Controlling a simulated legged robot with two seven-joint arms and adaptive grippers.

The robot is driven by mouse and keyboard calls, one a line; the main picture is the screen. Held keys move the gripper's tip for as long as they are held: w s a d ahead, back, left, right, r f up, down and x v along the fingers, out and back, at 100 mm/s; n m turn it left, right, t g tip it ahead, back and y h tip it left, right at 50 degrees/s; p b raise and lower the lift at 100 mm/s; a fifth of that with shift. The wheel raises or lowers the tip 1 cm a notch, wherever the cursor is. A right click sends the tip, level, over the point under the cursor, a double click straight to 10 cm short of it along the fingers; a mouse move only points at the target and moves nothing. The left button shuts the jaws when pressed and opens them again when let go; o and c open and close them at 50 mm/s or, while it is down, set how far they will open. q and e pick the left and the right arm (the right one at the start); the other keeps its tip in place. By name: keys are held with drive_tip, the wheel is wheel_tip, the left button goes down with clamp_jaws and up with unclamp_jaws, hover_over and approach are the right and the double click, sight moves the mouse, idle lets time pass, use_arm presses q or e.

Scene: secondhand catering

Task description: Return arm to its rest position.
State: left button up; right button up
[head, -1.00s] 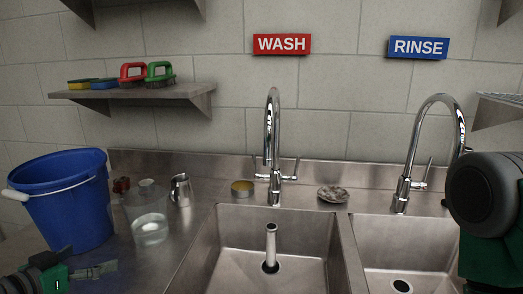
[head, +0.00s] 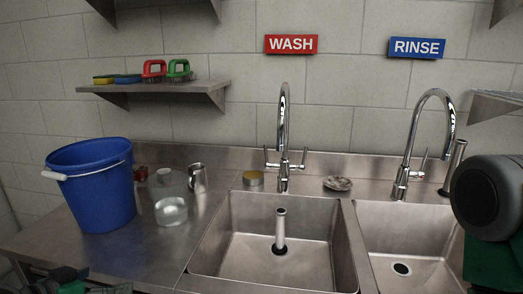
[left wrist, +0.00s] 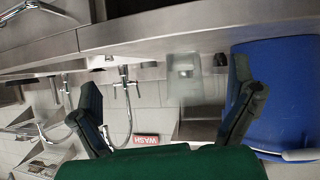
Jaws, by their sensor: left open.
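My left gripper (head: 98,286) shows only in part at the bottom left edge of the head view, low in front of the counter. In the left wrist view its two dark fingers (left wrist: 165,105) are spread wide apart with nothing between them. The wrist picture is upside down, with the counter edge along its top. A grey and green part of my right arm fills the right edge of the head view. My right gripper is out of view.
A blue bucket (head: 92,190) stands on the steel counter (head: 150,250), beside a clear jug (head: 170,200) and a small metal pitcher (head: 197,177). The wash sink (head: 240,250) holds an upright pipe (head: 281,230). The rinse sink (head: 415,235) is at the right.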

use_arm(q)
drive_tip(key=s+d+f+g+y+b, duration=0.1)
drive_tip(key=s+d+f+g, duration=0.2)
drive_tip(key=s+f, duration=0.5)
drive_tip(key=s+d+f+n+g+y+b, duration=0.1)
drive_tip(key=s+d+f+g, duration=0.2)
drive_tip(key=s+f, duration=0.5)
drive_tip(key=s+d+f+g+y+b, duration=0.1)
drive_tip(key=s+d+f+g+b, duration=0.1)
drive_tip(key=s+f+g, duration=0.3)
drive_tip(key=s+d+f, duration=0.1)
drive_tip(key=s+f, duration=0.2)
drive_tip(key=s, duration=0.2)
drive_tip(key=shift+d, duration=0.15)
